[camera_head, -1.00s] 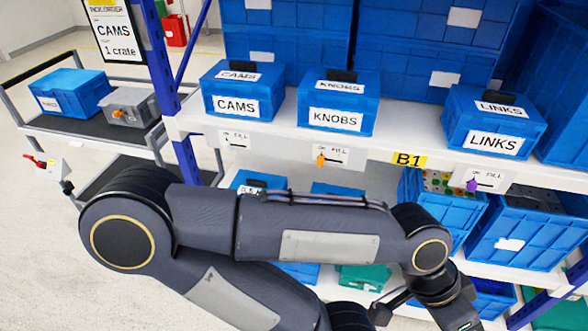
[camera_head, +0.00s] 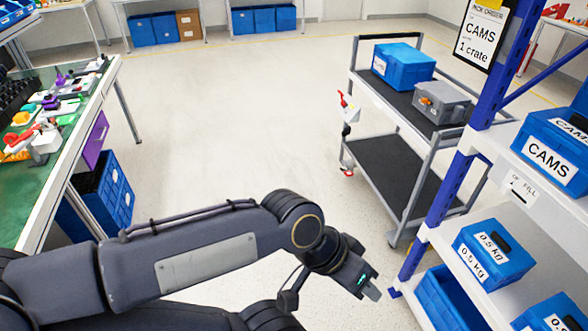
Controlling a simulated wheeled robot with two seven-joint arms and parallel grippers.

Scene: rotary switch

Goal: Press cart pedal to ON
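The cart (camera_head: 388,137) stands right of centre, a grey frame with two black shelves. A small red part (camera_head: 346,172), apparently the pedal, sits low at its near left corner; its setting is too small to read. A white box (camera_head: 351,114) with a red lever (camera_head: 342,98) is fixed to the cart's left side. My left gripper (camera_head: 370,291) is in front of and below the cart, apart from it and from the red part. Its fingers are seen side-on, so their opening is unclear. My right gripper is out of view.
On the cart's top are a blue crate (camera_head: 403,65) and a grey box (camera_head: 442,102). A blue-posted rack with a CAMS crate (camera_head: 553,157) stands close on the right. A workbench (camera_head: 72,130) stands on the left. The floor (camera_head: 230,120) between is clear.

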